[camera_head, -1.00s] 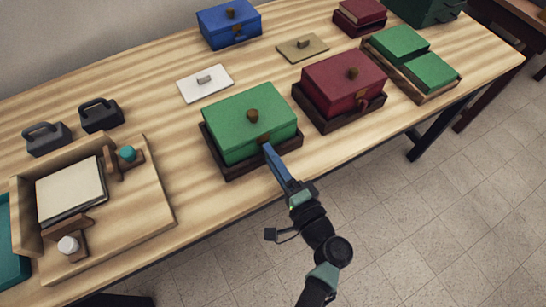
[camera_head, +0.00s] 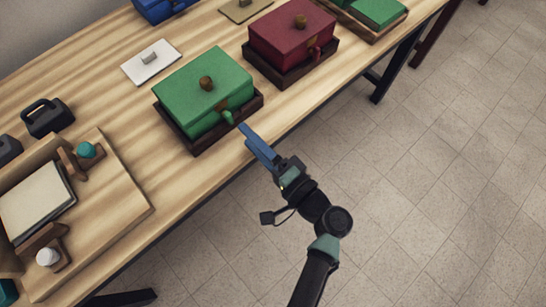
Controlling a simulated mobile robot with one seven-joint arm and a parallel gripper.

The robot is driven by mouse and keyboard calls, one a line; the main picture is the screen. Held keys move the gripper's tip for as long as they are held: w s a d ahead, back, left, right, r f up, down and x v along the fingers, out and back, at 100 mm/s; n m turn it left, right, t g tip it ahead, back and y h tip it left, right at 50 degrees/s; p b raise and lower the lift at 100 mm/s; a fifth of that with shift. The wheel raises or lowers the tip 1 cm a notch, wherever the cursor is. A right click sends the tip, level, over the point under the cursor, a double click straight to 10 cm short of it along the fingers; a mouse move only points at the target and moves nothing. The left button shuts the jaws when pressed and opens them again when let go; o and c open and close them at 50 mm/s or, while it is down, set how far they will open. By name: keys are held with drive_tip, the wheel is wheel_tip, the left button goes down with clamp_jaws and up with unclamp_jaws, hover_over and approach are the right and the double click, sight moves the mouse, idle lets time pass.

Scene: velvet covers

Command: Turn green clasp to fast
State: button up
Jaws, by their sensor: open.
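The green box (camera_head: 195,82) with a brown round knob on its lid sits in a dark brown tray (camera_head: 189,138) near the table's front edge. Its small green clasp (camera_head: 228,116) shows on the front face, hanging below a brown plate at the lid seam. I cannot tell from this view whether the clasp is fast. My gripper (camera_head: 243,128) has blue fingers and is open just in front of the clasp, a little apart from it and empty. The two fingers overlap in this view.
A red box (camera_head: 287,35) with its own red clasp stands in a dark tray behind and right. A white plate (camera_head: 151,62) lies left of the green box. A wooden board (camera_head: 125,212) with fixtures and a pad is at lower left. Free floor lies right.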

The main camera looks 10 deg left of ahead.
drive_tip(key=v, duration=0.7)
drive_tip(key=shift+s+d+b, duration=0.25)
drive_tip(key=shift+d+b, duration=0.05)
drive_tip(key=shift+b, duration=0.05)
drive_tip(key=w+r+n+t+h+p, duration=0.2)
drive_tip(key=w+r+n+h, duration=0.15)
drive_tip(key=w+r, duration=0.7)
drive_tip(key=w+r+n+t+h+p, duration=0.2)
drive_tip(key=w+r+n+h+p, duration=0.3)
drive_tip(key=r, duration=1.1)
wheel_tip(320, 180, up, 25)
drive_tip(key=s+d+m+t+h, duration=0.1)
drive_tip(key=s+d+t+h, duration=0.1)
drive_tip(key=t, duration=0.5)
drive_tip(key=s+r+t+h, duration=0.3)
drive_tip(key=s+r+t, duration=0.2)
drive_tip(key=s+r, duration=0.5)
wheel_tip(320, 180, up, 5)
drive_tip(key=shift+d+f+m+h+p, duration=0.15)
drive_tip(key=shift+d+m+h+p, duration=0.2)
drive_tip(key=shift+d+p, duration=0.15)
